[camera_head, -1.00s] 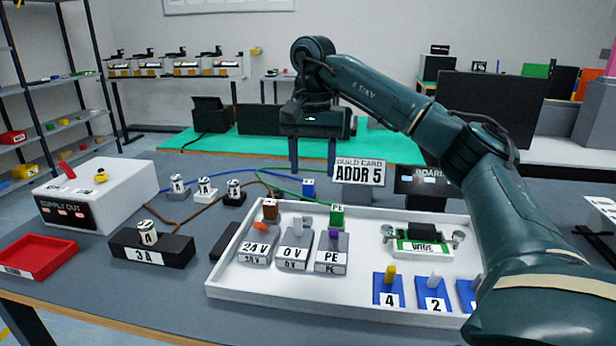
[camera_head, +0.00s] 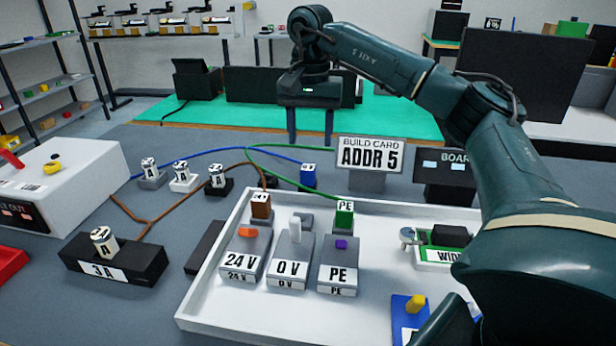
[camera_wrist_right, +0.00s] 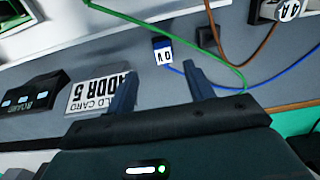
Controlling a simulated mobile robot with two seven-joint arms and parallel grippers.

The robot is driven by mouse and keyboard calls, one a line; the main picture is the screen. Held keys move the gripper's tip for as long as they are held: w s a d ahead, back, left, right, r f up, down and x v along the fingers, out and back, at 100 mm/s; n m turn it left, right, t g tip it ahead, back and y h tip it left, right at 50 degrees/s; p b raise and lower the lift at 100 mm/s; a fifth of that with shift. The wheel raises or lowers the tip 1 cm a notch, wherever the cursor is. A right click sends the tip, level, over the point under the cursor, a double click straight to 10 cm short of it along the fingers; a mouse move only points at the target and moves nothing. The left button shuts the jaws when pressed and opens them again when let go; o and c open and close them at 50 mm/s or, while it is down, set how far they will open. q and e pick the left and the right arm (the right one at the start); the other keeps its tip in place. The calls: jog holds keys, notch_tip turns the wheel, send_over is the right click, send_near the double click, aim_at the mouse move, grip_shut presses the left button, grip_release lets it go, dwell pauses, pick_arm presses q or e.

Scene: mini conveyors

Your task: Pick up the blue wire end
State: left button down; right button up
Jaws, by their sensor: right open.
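The blue wire end (camera_head: 308,175) is a small blue block with a white label. It lies on the grey table behind the white tray, left of the ADDR 5 card. In the right wrist view the blue wire end (camera_wrist_right: 162,50) has a label reading 0 V and lies beyond the fingertips, apart from them. Its blue wire (camera_head: 215,150) runs left toward the small labelled blocks. My right gripper (camera_head: 309,140) is open and empty above the table, fingers pointing down, behind the wire end. It also shows in the right wrist view (camera_wrist_right: 158,75). My left gripper is not in view.
The white tray (camera_head: 190,317) holds the 24 V, 0 V and PE terminals, with brown and green wire ends at its back. The ADDR 5 card (camera_head: 370,152) stands right of the blue wire end. A green wire (camera_head: 285,180) passes close by it.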

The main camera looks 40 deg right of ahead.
aim_at(308, 167)
notch_tip(308, 167, down, 4)
jog(key=shift+r, duration=0.25)
jog(key=shift+w+d+f+b, duration=0.1)
jog(key=shift+f+b, duration=0.2)
jog(key=shift+f, duration=0.6)
jog(key=shift+w+a+f+b, duration=0.15)
jog(key=shift+f+b, duration=0.1)
jog(key=shift+f, duration=0.6)
jog(key=shift+w+d+f+b, duration=0.15)
jog(key=shift+f+b, duration=0.15)
jog(key=shift+f, duration=0.6)
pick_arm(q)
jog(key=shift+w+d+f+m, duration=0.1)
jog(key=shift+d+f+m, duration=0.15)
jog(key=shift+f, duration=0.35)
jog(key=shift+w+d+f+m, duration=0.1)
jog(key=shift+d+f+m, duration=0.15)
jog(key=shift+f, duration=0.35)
pick_arm(e)
jog(key=shift+c, duration=0.3)
jog(key=shift+c, duration=1.4)
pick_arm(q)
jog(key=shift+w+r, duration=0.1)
pick_arm(e)
jog(key=c, duration=0.7)
jog(key=shift+c, duration=0.2)
